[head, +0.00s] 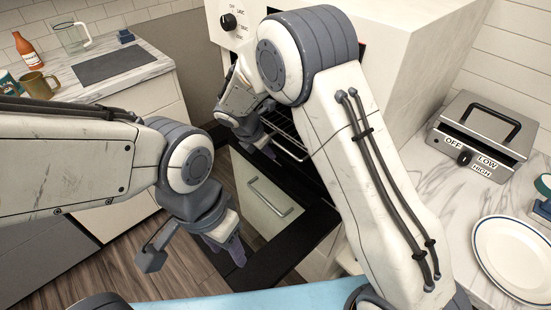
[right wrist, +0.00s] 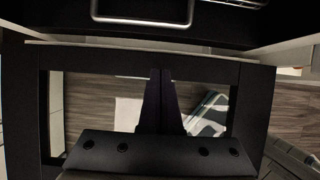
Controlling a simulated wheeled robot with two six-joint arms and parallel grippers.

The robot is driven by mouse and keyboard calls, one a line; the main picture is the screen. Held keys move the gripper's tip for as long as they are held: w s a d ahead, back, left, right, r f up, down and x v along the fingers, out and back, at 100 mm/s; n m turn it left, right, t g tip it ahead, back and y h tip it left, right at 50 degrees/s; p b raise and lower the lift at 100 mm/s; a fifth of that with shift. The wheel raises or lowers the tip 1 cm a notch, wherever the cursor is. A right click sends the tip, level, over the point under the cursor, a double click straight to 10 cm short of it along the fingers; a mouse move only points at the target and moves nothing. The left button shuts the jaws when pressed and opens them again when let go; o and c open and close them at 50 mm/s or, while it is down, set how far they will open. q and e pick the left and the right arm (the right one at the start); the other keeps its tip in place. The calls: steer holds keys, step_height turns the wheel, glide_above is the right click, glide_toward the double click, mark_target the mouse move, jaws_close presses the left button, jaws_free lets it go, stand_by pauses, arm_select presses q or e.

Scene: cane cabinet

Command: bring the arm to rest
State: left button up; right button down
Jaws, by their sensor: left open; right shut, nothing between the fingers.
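My right arm arches over the middle of the head view, and its gripper (head: 262,140) hangs in front of the open oven (head: 285,125). In the right wrist view its two dark fingers (right wrist: 161,100) are together with nothing between them. They are seen against the lowered oven door (right wrist: 255,110), a black frame with a see-through window. Whether they touch the door cannot be told. My left arm comes in from the left, and its gripper (head: 233,250) points down over the left side of the door, open and empty.
A counter (head: 125,62) at the left back holds a bottle (head: 27,50), a clear jug (head: 72,38) and a mug (head: 38,84). The right counter (head: 455,215) holds a grill press (head: 485,135) and a plate (head: 515,258). Wood floor (head: 130,265) lies below.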

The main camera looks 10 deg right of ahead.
steer(key=shift+v, duration=1.5)
steer(key=s+r+m+g+y, duration=0.1)
steer(key=s+r+m, duration=0.2)
steer(key=s+m, duration=0.3)
steer(key=s+r+m+g+y, duration=0.1)
steer(key=s+m, duration=0.5)
steer(key=s, duration=0.9)
steer(key=s+r+m+g+y, duration=0.1)
steer(key=s+r+m+y, duration=0.2)
steer(key=s, duration=0.8)
step_height(320, 180, up, 2)
steer(key=m, duration=0.3)
